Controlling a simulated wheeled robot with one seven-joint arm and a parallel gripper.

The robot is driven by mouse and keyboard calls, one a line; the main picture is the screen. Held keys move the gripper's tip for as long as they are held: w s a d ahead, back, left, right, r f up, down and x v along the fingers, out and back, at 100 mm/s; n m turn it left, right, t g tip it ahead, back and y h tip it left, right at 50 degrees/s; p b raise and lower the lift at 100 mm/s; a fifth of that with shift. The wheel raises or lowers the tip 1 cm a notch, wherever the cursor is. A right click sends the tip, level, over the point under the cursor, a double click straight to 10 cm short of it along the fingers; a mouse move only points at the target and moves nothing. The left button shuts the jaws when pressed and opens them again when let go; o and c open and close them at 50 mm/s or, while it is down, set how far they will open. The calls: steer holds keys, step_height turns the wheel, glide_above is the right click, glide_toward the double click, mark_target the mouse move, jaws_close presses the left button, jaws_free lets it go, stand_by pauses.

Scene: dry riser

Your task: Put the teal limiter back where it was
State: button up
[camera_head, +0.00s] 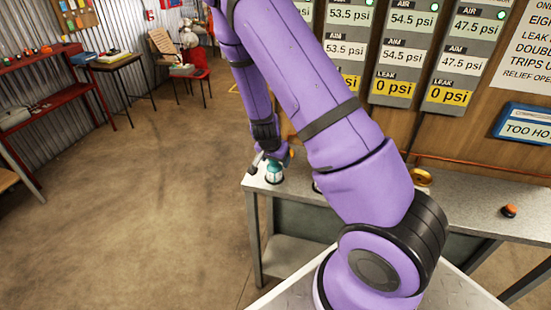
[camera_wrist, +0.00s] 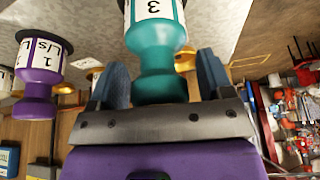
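The teal limiter (camera_head: 274,173) stands at the left end of the grey bench in the head view. In the wrist view the teal limiter (camera_wrist: 160,45) has a white label with a 3, and its narrow end lies between my gripper's blue fingers. My gripper (camera_wrist: 163,64) is open, with a small gap visible on each side of the limiter. In the head view my gripper (camera_head: 266,160) is at the limiter, small and partly hidden by it. A purple limiter (camera_wrist: 38,72) with a "1 L/s" label stands beside it in the wrist view.
The grey bench (camera_head: 300,196) runs right beneath gauge panels (camera_head: 398,50). A brass ring-like piece (camera_head: 421,177) and an orange-black knob (camera_head: 509,211) sit on it. My arm hides the bench's middle. The floor to the left is open; a red shelf (camera_head: 50,98) stands far left.

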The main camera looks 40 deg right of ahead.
steer(key=s+a+r+n+y, duration=0.2)
steer(key=s+a+r, duration=0.2)
steer(key=r, duration=0.6)
steer(key=s+a+r+n+t+y, duration=0.15)
steer(key=s+a+r, duration=0.25)
steer(key=r, duration=0.5)
steer(key=s+a+r+n+y, duration=0.2)
steer(key=s+a+r+n, duration=0.15)
steer(key=r, duration=0.65)
steer(key=s+a+r+n, duration=0.1)
steer(key=s+r+n, duration=0.1)
steer(key=s+r, duration=0.3)
steer(key=s+a+r+n+t+h, duration=0.1)
steer(key=s+r+n, duration=0.2)
steer(key=s, duration=0.7)
step_height(320, 180, up, 2)
steer(key=shift+s+a+r, duration=0.1)
steer(key=shift+s+a, duration=0.05)
steer(key=shift+s, duration=0.05)
